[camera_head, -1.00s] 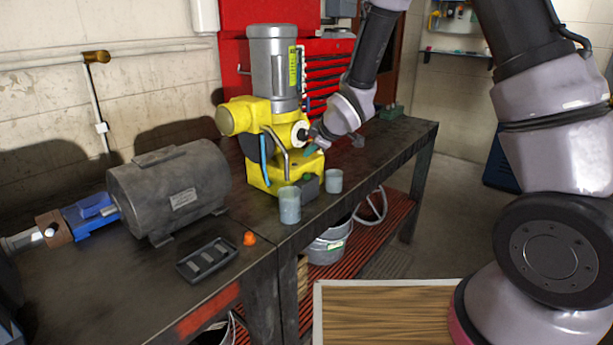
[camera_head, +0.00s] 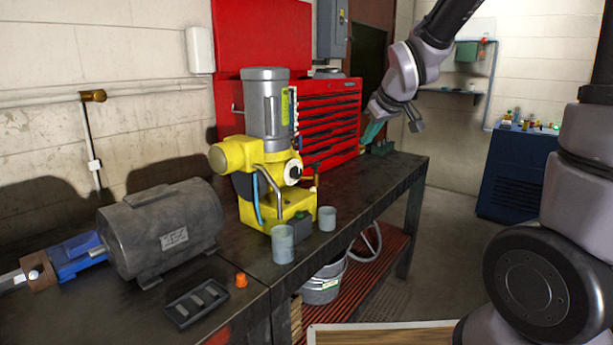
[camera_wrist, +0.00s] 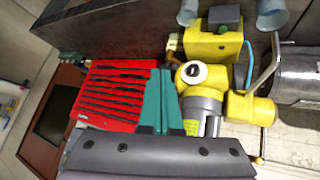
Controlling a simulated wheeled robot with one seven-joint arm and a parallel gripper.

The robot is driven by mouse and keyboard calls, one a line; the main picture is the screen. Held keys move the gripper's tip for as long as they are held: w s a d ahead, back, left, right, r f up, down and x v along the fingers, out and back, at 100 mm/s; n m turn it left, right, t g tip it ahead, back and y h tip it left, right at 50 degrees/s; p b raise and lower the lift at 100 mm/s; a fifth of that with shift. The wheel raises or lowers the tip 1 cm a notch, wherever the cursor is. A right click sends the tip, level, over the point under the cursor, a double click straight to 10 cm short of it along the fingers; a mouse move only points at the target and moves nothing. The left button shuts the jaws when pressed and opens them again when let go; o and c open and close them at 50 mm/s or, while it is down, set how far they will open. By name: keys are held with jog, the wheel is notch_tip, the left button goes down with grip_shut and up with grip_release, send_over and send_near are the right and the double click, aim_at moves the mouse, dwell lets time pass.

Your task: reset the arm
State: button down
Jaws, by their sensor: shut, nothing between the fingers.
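My gripper (camera_head: 372,131) is raised above the far right part of the dark workbench (camera_head: 345,212), in front of the red tool chest in the head view. Its teal fingers point down and are apart from everything. In the wrist view the fingers (camera_wrist: 160,103) lie side by side, shut and empty. The yellow machine with the grey upright motor (camera_head: 267,110) stands on the bench left of my gripper.
A large grey motor (camera_head: 160,230) lies on the bench at left. Two cups (camera_head: 283,244) (camera_head: 327,218), a dark tray (camera_head: 196,302) and an orange cap (camera_head: 241,280) sit near the front edge. The red tool chest (camera_head: 330,105) stands behind. Open floor lies right of the bench.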

jog(key=s+d+r+m, duration=0.3)
jog(key=s, duration=0.4)
jog(key=s+d+r+m, duration=0.3)
jog(key=s+m, duration=0.1)
jog(key=s, duration=0.3)
jog(key=s+d+r+m, duration=0.3)
jog(key=s, duration=0.4)
jog(key=shift+g, duration=0.4)
jog(key=shift+d, duration=0.1)
dwell(0.5)
